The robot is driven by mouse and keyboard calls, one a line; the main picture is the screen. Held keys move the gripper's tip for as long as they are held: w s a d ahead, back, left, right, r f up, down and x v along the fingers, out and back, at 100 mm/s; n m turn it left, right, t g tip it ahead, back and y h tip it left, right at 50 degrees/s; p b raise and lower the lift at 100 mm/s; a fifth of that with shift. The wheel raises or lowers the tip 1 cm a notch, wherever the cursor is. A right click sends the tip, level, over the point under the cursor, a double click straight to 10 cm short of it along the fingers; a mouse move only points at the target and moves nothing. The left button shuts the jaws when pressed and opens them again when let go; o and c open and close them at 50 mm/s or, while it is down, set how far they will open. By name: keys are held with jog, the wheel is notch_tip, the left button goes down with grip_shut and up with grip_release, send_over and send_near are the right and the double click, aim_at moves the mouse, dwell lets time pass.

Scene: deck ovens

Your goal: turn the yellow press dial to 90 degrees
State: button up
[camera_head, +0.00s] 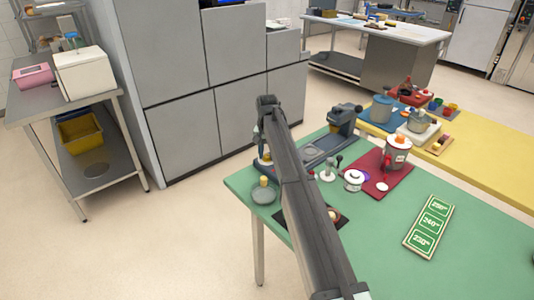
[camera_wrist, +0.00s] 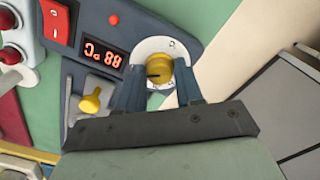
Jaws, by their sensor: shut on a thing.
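The yellow press dial (camera_wrist: 158,68) sits on a white round scale on the blue-grey press panel (camera_wrist: 88,75). My gripper (camera_wrist: 160,76) has one finger on each side of the dial and is shut on it. A dark pointer mark shows on the dial; most scale marks are too small to read or hidden by the fingers. A red lit display (camera_wrist: 102,53) beside the dial appears to read 88, seen turned round. In the head view the blue-grey press (camera_head: 325,145) stands at the green table's far edge, and my arm hides the dial.
A red switch (camera_wrist: 56,22) and a yellow-knobbed lever (camera_wrist: 90,102) are on the panel near my gripper. The green table (camera_head: 375,250) holds a red mat with a pot (camera_head: 397,152) and a green sign (camera_head: 430,226). Grey cabinets (camera_head: 190,80) stand behind. The table's front right is clear.

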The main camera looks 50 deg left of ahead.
aim_at(267, 155)
jog(key=shift+n, duration=0.4)
jog(key=o, duration=1)
notch_tip(267, 155, up, 14)
jog(key=shift+f, duration=0.1)
